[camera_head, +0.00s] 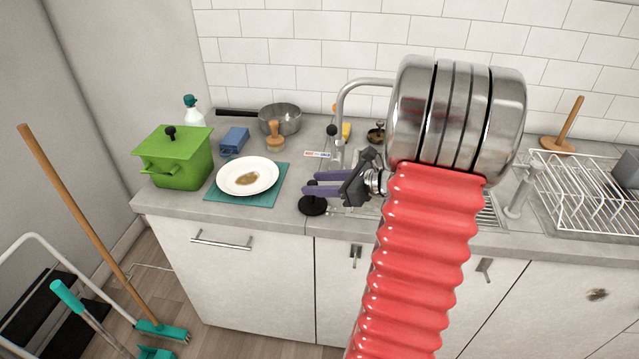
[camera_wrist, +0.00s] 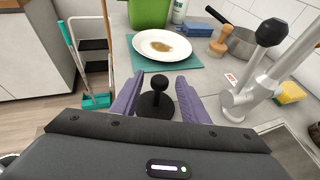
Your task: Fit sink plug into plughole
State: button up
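The black sink plug (camera_head: 313,206), a flat round disc with an upright knob, stands on the counter left of the sink. It also shows in the wrist view (camera_wrist: 155,105). My gripper (camera_wrist: 158,82) has two purple fingers, which are apart, one on each side of the plug's knob. A gap shows between the knob and each finger in the wrist view. In the head view my gripper (camera_head: 306,182) is low over the plug, pointing left. Part of the sink (camera_wrist: 287,150) shows at the lower right of the wrist view. The plughole is hidden; my arm covers much of the sink.
A metal tap (camera_head: 343,110) rises close behind my gripper. A plate (camera_head: 248,176) on a teal mat (camera_head: 216,196), a green pot (camera_head: 176,160), a brush (camera_head: 275,139) and a saucepan (camera_head: 284,119) stand to the left. A wire rack (camera_head: 578,205) is at the right.

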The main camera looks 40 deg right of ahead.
jog(key=shift+r, duration=0.1)
jog(key=shift+s+d+r, duration=0.25)
jog(key=shift+s, duration=0.25)
jog(key=v, duration=1)
jog(key=shift+s, duration=0.35)
jog(key=shift+r, duration=0.15)
